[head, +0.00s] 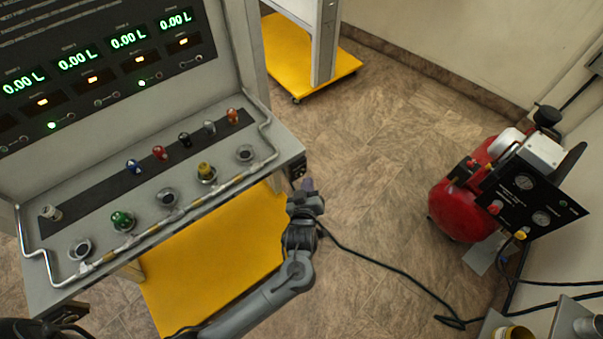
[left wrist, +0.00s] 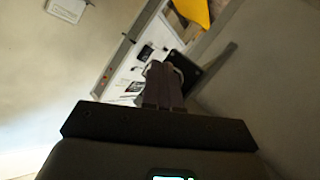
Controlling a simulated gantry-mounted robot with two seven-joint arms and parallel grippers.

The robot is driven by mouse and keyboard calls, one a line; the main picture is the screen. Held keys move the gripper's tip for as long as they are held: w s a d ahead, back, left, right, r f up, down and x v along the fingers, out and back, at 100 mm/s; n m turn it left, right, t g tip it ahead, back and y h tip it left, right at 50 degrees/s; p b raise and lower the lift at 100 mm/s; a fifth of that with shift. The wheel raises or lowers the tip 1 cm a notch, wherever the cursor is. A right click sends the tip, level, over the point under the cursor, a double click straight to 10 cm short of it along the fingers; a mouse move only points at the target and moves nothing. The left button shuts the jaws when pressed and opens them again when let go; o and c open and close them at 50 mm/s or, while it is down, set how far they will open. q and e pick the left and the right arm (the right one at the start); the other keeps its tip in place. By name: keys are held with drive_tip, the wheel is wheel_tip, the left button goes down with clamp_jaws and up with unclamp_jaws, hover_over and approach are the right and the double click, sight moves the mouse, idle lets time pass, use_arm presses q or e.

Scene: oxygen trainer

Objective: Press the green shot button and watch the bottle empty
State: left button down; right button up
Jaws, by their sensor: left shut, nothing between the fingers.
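The green shot button (head: 122,221) sits on the sloped control shelf (head: 225,165) of the grey trainer console in the head view. No bottle can be made out in these frames. My left gripper (head: 308,186) is just off the right end of the shelf, well to the right of the green button and touching nothing that I can see. Its fingers (left wrist: 163,85) are together and empty in the left wrist view. My right gripper does not show.
A bent metal rail (head: 200,197) runs along the shelf's front edge. Several coloured knobs and a yellow button (head: 206,171) stand on the shelf. Green displays (head: 128,38) read 0.00 L. A red compressor (head: 462,205) stands at right, with a black cable (head: 385,265) across the floor.

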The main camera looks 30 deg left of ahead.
use_arm(q)
drive_tip(key=shift+w+a, duration=0.1)
drive_tip(key=shift+a, duration=0.1)
idle(0.5)
drive_tip(key=shift+w+a, duration=0.1)
drive_tip(key=shift+a, duration=0.1)
drive_tip(key=shift+w+a, duration=0.1)
drive_tip(key=shift+a, duration=0.15)
idle(0.6)
drive_tip(key=shift+d+p, duration=0.15)
drive_tip(key=shift+p, duration=0.15)
drive_tip(key=shift+s+d, duration=0.3)
drive_tip(key=shift+d, duration=0.2)
drive_tip(key=shift+p, duration=0.3)
